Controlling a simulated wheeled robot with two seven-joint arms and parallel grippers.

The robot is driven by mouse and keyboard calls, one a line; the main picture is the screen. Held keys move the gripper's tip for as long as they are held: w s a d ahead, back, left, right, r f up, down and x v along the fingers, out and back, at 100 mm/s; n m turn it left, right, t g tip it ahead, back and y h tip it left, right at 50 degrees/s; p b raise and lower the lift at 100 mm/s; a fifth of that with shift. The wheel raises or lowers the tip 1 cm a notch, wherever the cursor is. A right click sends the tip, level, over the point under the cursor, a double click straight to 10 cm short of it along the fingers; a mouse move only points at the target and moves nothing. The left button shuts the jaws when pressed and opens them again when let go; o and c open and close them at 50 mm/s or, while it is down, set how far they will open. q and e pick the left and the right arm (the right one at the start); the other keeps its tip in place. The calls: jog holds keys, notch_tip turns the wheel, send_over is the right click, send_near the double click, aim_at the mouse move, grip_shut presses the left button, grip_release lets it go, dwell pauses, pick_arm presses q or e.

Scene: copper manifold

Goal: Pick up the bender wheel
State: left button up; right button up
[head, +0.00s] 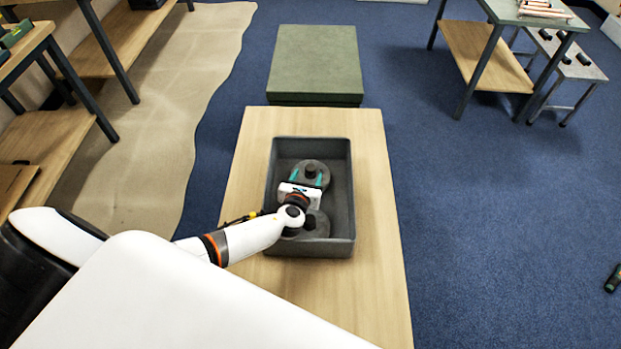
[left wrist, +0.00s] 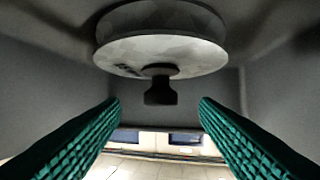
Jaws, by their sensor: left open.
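A dark grey bender wheel (head: 312,168), a round disc with a raised hub, lies in the far half of a grey bin (head: 345,205). A second dark grey disc-shaped piece (head: 318,224) lies in the near half, partly hidden by my left wrist. My left gripper (head: 307,180) is inside the bin's outline, over the near side of the far wheel, with its teal fingers apart. In the left wrist view, the wheel (left wrist: 160,52) with its stubby hub shows ahead of the open green fingers (left wrist: 158,108), with nothing gripped between them. My right gripper is out of view.
The bin stands on a wooden table (head: 375,250), whose right side is clear. A green block (head: 313,60) is beyond it. The bin's walls surround the gripper. A workbench (head: 530,20) and a low grey bench (head: 570,62) stand at the far right.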

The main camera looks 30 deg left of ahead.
aim_at(312, 165)
pick_arm(q)
jog(key=shift+w+a+f, duration=0.15)
jog(key=shift+w+f, duration=0.15)
jog(key=shift+w, duration=0.35)
jog(key=shift+w+a+f, duration=0.1)
jog(key=shift+w, duration=0.15)
jog(key=b+x, duration=0.1)
jog(key=x, duration=0.3)
jog(key=shift+w+a+f+b, duration=0.2)
jog(key=shift+w+b, duration=0.1)
jog(key=shift+w, duration=0.25)
jog(key=shift+r, duration=0.1)
jog(key=shift+c, duration=0.9)
jog(key=c, duration=0.9)
grip_shut()
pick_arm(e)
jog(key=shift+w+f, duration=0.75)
pick_arm(q)
jog(key=shift+r, duration=0.15)
